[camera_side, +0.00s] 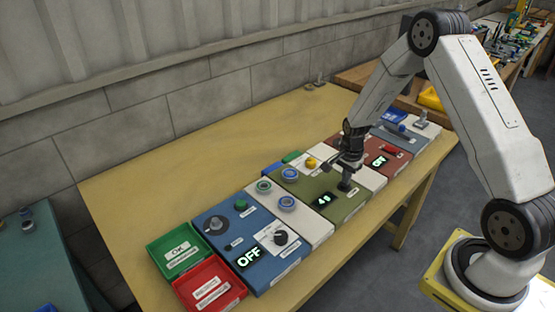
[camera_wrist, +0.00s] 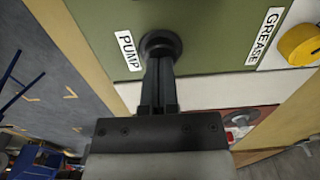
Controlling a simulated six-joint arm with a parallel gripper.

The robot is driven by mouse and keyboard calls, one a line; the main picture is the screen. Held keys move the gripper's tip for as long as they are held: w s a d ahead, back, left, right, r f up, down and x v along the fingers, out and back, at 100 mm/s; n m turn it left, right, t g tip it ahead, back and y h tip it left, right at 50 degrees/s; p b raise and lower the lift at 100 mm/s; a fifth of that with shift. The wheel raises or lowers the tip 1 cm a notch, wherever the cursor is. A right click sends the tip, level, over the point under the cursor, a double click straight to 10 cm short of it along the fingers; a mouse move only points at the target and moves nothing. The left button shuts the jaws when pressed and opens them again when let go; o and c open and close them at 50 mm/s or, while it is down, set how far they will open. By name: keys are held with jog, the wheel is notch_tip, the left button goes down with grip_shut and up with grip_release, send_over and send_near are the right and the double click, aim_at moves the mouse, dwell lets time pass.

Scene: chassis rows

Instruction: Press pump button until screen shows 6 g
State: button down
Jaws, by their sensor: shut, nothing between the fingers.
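The green panel (camera_side: 305,190) carries a small lit screen (camera_side: 324,199); its characters are too small to read surely. The pump button (camera_wrist: 160,44) is a round black button beside the label PUMP (camera_wrist: 128,53) in the wrist view. My gripper (camera_wrist: 160,62) is shut and empty, with its fingertips over the button; I cannot tell whether they touch or press it.
A yellow knob (camera_wrist: 300,45) stands beside the GREASE label (camera_wrist: 264,36). A red panel (camera_side: 385,155) lies to the right.

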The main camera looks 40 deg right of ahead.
jog(key=shift+s+f, duration=0.1)
jog(key=shift+f, duration=1.15)
jog(key=shift+r, duration=0.1)
notch_tip(320, 180, up, 14)
jog(key=shift+w+r, duration=0.2)
jog(key=shift+w, duration=0.05)
dwell(0.9)
